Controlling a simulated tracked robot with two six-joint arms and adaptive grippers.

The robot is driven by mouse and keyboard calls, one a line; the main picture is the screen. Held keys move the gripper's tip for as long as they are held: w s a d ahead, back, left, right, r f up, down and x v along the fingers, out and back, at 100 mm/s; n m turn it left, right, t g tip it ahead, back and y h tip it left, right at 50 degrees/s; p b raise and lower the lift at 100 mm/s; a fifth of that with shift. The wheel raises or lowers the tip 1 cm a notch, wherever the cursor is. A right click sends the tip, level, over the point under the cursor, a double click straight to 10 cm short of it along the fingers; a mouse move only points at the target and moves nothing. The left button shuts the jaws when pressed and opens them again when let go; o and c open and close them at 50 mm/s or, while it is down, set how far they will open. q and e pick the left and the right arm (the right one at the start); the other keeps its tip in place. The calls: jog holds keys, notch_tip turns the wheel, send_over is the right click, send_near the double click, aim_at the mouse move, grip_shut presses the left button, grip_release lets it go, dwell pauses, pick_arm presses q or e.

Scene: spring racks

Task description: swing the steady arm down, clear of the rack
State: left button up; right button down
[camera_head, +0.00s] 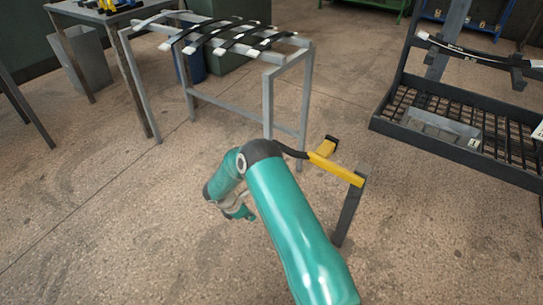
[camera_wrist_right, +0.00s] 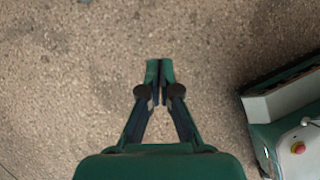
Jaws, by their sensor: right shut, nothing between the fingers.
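My right arm, teal, comes up from the bottom of the head view, bends at a dark elbow and hangs down. Its right gripper (camera_head: 240,212) is small there, partly hidden by the arm, above bare floor. In the right wrist view the right gripper (camera_wrist_right: 159,72) is shut and empty, with its fingertips together over the speckled floor. A grey metal rack (camera_head: 268,105) with several dark, white-tipped strips (camera_head: 235,38) across its top stands beyond the arm. A black rack (camera_head: 392,98) holding a dark strip (camera_head: 470,53) stands at the right. The gripper appears apart from both racks. My left gripper is not in view.
A yellow bracket (camera_head: 337,171) on a dark post (camera_head: 348,212) stands just right of my elbow. A table (camera_head: 122,18) and a grey bin (camera_head: 88,72) are at the upper left. The floor at left and front is clear.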

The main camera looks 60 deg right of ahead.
pick_arm(q)
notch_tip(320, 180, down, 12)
jog(key=b, duration=1.1)
pick_arm(e)
jog(key=w+d+r+n+h, duration=0.1)
jog(key=w+d+r+h, duration=0.1)
jog(key=d, duration=0.5)
jog(key=w+d+r+n+t+h, duration=0.1)
jog(key=d+r+h, duration=0.4)
jog(key=d, duration=0.2)
jog(key=w+d+r+n+t+h, duration=0.1)
jog(key=d+r+h, duration=0.3)
jog(key=d, duration=0.4)
jog(key=shift+w+r+n+h, duration=0.15)
jog(key=shift+w+n+h, duration=0.2)
jog(key=shift+w, duration=0.45)
